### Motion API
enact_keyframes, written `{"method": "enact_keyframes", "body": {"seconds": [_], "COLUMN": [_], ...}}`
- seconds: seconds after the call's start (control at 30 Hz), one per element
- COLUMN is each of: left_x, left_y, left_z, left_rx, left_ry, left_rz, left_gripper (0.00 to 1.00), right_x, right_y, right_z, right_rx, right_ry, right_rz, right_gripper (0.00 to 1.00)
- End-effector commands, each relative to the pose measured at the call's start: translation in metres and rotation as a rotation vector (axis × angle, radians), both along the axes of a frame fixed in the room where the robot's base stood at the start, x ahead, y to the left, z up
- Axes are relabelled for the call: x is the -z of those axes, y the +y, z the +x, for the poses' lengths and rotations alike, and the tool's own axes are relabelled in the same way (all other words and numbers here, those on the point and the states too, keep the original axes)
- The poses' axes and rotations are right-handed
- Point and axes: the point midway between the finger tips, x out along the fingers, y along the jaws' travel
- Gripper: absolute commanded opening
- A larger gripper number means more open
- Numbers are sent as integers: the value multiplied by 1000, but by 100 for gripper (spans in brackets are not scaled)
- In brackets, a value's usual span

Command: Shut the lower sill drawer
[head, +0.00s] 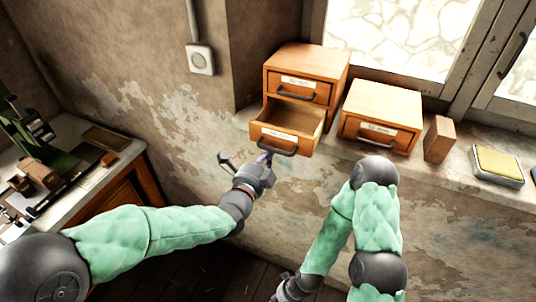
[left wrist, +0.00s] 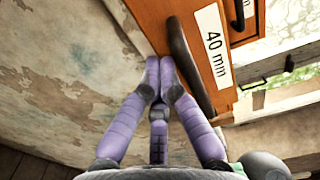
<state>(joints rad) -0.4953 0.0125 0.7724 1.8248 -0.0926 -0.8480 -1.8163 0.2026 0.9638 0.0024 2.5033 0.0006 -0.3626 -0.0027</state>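The lower sill drawer (head: 286,131) of the left wooden cabinet (head: 308,68) stands pulled out, its empty-looking inside showing from above. Its front has a dark bar handle (head: 278,148) and a white label, which reads 40 mm in the left wrist view (left wrist: 213,48). My left gripper (head: 265,158) is just below and left of that handle. In the left wrist view its purple fingertips (left wrist: 160,68) are together beside the handle (left wrist: 188,62), with nothing seen between them. Whether they touch the handle or drawer front is unclear. My right gripper is cut off by the bottom edge.
A closed upper drawer (head: 298,90) sits above the open one. To the right on the stone sill are a second wooden drawer cabinet (head: 383,105), a brown block (head: 439,139) and a tin with a yellow top (head: 498,165). A cluttered workbench (head: 125,150) is at left.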

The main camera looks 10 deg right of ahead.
Motion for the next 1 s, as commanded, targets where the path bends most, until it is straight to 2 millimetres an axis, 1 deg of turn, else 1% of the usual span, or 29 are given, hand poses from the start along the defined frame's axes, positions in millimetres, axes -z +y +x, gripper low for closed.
{"method": "enact_keyframes", "body": {"seconds": [0.27, 0.37, 0.6, 0.7, 0.83, 1.0], "left_x": [1, 2, 3, 2, 1, 0], "left_y": [-2, -10, -37, -46, -52, -54], "left_z": [3, 14, 55, 68, 77, 80], "left_rx": [0, 0, 0, 0, 0, 0], "left_ry": [0, 0, 1, 0, 0, -1], "left_rz": [0, 0, 1, 1, 1, 1], "left_gripper": [0, 0, 0, 0, 0, 0], "right_x": [1, 6, 18, 20, 21, 21], "right_y": [0, 0, 0, 0, 0, 0], "right_z": [0, 0, 0, 0, 0, 0], "right_rx": [0, 0, 0, 0, 0, 0], "right_ry": [0, 0, 0, 0, 0, 0], "right_rz": [0, 0, 0, 0, 0, 0], "right_gripper": [35, 35, 35, 35, 35, 35]}}
